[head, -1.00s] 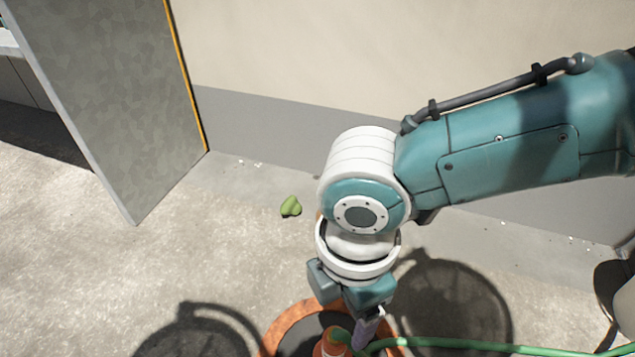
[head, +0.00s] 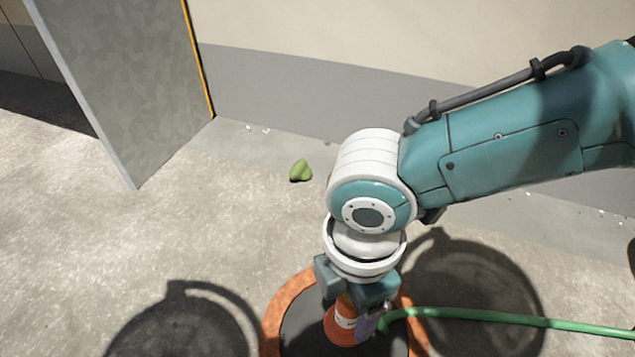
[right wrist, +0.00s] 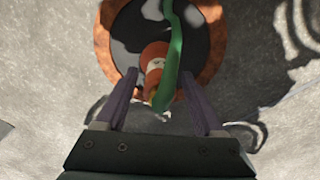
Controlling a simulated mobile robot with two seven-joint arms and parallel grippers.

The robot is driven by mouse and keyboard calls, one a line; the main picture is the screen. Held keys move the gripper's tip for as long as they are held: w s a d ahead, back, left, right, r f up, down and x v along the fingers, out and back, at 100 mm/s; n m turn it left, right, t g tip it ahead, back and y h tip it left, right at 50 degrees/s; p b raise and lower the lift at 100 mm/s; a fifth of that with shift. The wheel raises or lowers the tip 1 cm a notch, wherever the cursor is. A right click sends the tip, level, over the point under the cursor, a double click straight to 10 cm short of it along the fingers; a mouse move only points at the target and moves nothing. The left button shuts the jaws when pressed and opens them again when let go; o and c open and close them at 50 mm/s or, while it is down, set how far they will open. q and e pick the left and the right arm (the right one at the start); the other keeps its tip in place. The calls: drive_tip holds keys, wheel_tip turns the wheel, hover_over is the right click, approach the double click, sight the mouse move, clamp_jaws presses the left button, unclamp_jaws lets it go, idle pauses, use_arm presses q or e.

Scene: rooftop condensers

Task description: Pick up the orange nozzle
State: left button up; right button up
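The orange nozzle (head: 343,325) has a pale band and joins a green hose. It is over a round dark disc with an orange rim (head: 272,312), low in the head view. It also shows in the right wrist view (right wrist: 154,56), between the spread fingers in the picture. My right gripper (right wrist: 158,76) is open, with a gap on both sides of the nozzle. In the head view my right gripper (head: 354,316) points down at the nozzle and partly hides it. I cannot tell how far the fingertips reach down around it. My left gripper is out of view.
The green hose (head: 470,315) runs off to the right. A small green lump (head: 300,171) lies on the concrete floor near the wall. A grey panel (head: 120,80) stands at the upper left. The floor at left is clear.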

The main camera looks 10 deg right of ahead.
clamp_jaws()
idle(0.3)
idle(0.9)
